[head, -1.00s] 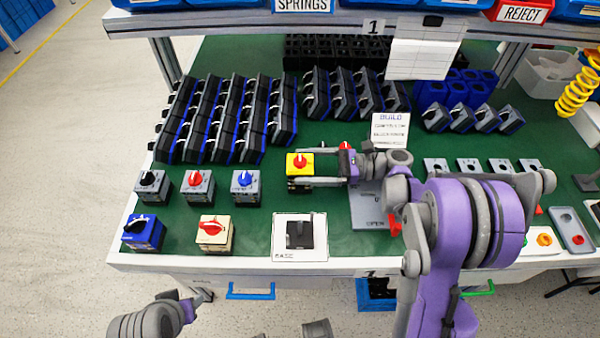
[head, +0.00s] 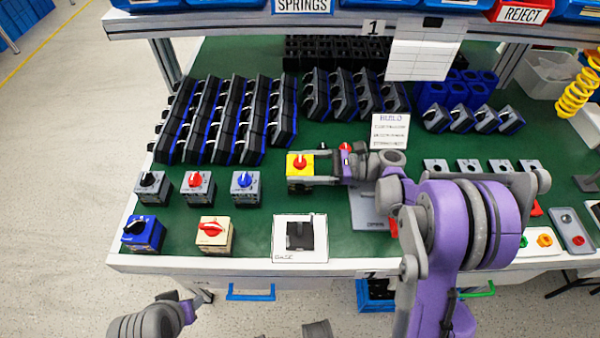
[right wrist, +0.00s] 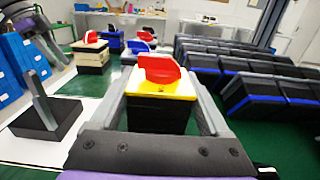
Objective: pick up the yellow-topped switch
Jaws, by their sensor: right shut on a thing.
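The yellow-topped switch (head: 299,166) has a red knob and a dark body, and stands in the middle of the green bench. It also shows in the right wrist view (right wrist: 160,92), upright between my fingers. My right gripper (head: 302,169) reaches in from the right and is shut on the switch, one finger on each side. In the right wrist view my right gripper (right wrist: 163,100) frames its yellow top. The switch's underside is hidden, so I cannot tell whether it touches the bench. My left gripper (head: 200,296) is low at the left, below the bench's front edge; its fingers are unclear.
A blue switch (head: 143,234) and a cream switch (head: 215,236) stand nearer the front. Rows of dark housings (head: 225,120) fill the back.

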